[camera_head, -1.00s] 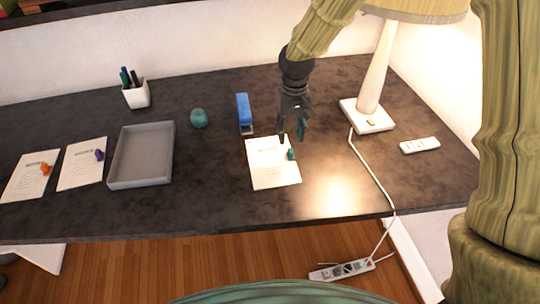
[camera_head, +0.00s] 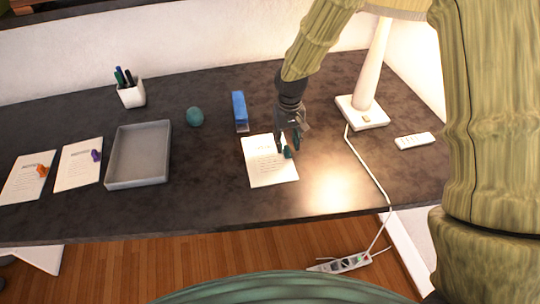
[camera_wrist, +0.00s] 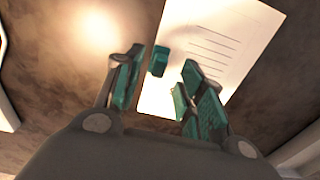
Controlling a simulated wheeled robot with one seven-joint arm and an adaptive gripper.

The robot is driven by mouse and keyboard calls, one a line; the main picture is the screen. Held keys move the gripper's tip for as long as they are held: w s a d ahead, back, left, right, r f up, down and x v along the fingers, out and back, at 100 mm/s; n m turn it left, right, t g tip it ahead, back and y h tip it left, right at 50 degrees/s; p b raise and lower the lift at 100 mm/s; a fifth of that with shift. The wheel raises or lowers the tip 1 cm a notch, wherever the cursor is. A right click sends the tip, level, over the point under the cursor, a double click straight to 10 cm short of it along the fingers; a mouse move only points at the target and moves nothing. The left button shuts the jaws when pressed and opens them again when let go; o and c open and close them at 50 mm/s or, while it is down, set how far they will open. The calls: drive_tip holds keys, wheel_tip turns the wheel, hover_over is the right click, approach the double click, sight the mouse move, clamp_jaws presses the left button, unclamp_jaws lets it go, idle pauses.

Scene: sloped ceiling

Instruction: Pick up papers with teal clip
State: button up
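The papers with the teal clip (camera_head: 268,170) lie flat on the dark desk, right of its middle. The teal clip (camera_head: 287,153) sits at the papers' right edge. My gripper (camera_head: 287,148) is open and points down over that edge, close to the clip. In the wrist view the teal clip (camera_wrist: 158,60) shows beyond and between the two teal-padded fingers (camera_wrist: 157,90), nearer the left one. The papers (camera_wrist: 205,50) extend up and right behind the fingers. Nothing is held. I cannot tell the exact height of the fingertips above the desk.
A grey tray (camera_head: 109,170), papers with a purple clip (camera_head: 76,168) and papers with an orange clip (camera_head: 28,178) lie to the left. A blue stapler (camera_head: 240,110), teal ball (camera_head: 195,117) and pen cup (camera_head: 131,95) stand behind. A lamp (camera_head: 362,115), its cord and a remote (camera_head: 414,141) are right.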

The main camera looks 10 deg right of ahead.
drive_tip(key=shift+d+f, duration=0.1)
drive_tip(key=shift+f, duration=1.3)
clamp_jaws()
